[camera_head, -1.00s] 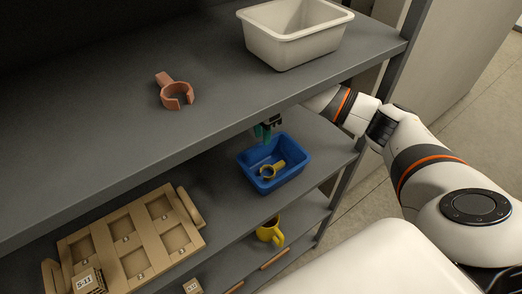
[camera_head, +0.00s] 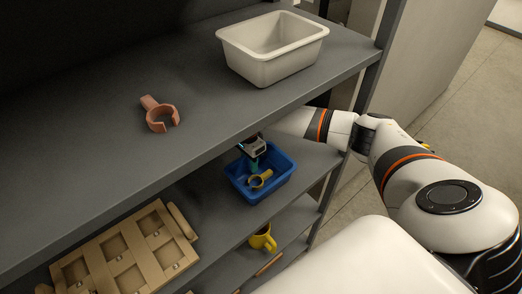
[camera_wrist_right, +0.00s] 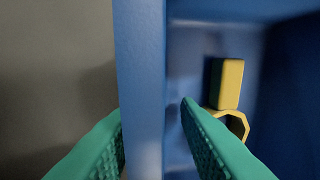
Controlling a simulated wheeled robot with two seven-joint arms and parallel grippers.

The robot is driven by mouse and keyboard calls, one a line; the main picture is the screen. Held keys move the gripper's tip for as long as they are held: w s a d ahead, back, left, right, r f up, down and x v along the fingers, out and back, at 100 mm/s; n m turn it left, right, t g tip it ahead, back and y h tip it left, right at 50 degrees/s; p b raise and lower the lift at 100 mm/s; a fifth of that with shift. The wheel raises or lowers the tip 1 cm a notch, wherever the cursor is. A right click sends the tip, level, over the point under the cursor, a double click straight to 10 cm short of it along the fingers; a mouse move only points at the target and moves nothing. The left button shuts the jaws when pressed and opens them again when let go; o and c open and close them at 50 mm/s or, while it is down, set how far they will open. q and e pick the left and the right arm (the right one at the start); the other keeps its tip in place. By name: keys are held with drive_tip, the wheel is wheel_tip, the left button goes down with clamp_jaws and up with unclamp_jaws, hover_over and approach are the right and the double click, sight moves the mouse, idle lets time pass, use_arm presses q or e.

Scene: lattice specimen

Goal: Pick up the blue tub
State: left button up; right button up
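The blue tub (camera_head: 277,183) stands on the middle shelf, with a yellow ring-shaped piece (camera_head: 261,180) lying in it. My right gripper (camera_head: 254,163) reaches in under the top shelf to the tub's far left side. In the right wrist view, the tub's wall (camera_wrist_right: 141,80) runs between the two green fingertips of the right gripper (camera_wrist_right: 155,135). One finger is outside the tub and the other inside, with a small gap showing on the inner side. The yellow piece also shows inside the tub in that view (camera_wrist_right: 229,85). My left gripper is not in view.
A white tub (camera_head: 270,68) and a reddish clamp-like ring (camera_head: 160,115) are on the top shelf (camera_head: 80,165), whose edge is above my right gripper. A tan compartment tray (camera_head: 125,250) lies left of the blue tub. A yellow mug (camera_head: 262,238) is on a lower shelf.

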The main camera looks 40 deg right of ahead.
clamp_jaws()
drive_tip(key=shift+r, duration=0.15)
drive_tip(key=shift+r+b, duration=0.35)
drive_tip(key=shift+r, duration=0.45)
drive_tip(key=shift+r+b, duration=0.3)
drive_tip(key=shift+r, duration=0.55)
drive_tip(key=s+d+b, duration=0.1)
drive_tip(key=s+b, duration=0.2)
drive_tip(key=s, duration=1.5)
drive_tip(key=shift+d, duration=0.2)
